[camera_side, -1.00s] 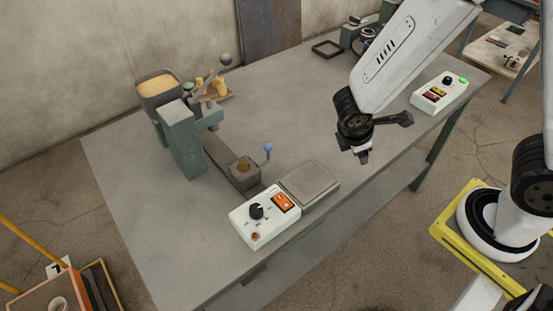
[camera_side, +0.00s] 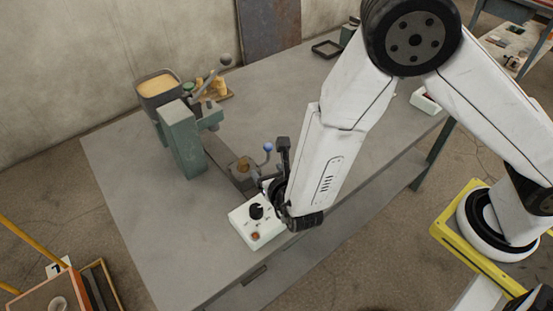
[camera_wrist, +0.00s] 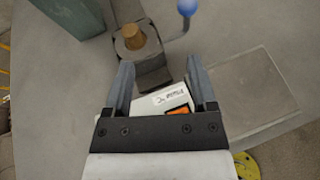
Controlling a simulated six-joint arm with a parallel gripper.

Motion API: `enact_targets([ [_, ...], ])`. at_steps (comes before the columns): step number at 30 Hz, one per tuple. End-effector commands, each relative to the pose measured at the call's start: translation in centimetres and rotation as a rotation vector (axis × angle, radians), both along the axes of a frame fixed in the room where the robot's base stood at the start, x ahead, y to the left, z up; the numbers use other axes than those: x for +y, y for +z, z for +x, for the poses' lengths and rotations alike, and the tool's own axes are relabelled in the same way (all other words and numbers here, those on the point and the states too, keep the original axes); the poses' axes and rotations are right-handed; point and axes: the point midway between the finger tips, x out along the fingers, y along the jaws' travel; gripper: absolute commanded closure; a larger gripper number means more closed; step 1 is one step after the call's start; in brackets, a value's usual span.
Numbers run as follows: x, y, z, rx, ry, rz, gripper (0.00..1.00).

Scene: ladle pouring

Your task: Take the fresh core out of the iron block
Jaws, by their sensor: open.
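A blue-knobbed lever (camera_wrist: 187,8) is at the block's right. My gripper (camera_wrist: 157,62) is open and empty, its fingers pointing toward the block, with the core a little beyond the fingertips. In the side view the arm partly hides the gripper.
The white control box (camera_side: 256,222) lies under my gripper, and a flat grey plate (camera_wrist: 240,92) is to its right. The green press (camera_side: 181,143) stands behind the block. A sand bin (camera_side: 158,85) and a tray of tan cores (camera_side: 215,92) are farther back.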

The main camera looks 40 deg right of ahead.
Motion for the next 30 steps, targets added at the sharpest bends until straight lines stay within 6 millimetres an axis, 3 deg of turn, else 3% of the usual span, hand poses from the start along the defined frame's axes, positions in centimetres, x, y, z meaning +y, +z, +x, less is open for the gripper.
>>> enact_targets([
  [3,2.0,-0.6,-0.2,-0.017,0.096,-0.027,0.27],
  [7,2.9,-0.8,-0.2,-0.026,0.141,-0.038,0.27],
  [30,2.5,-1.8,2.4,-0.027,0.142,-0.039,0.27],
])
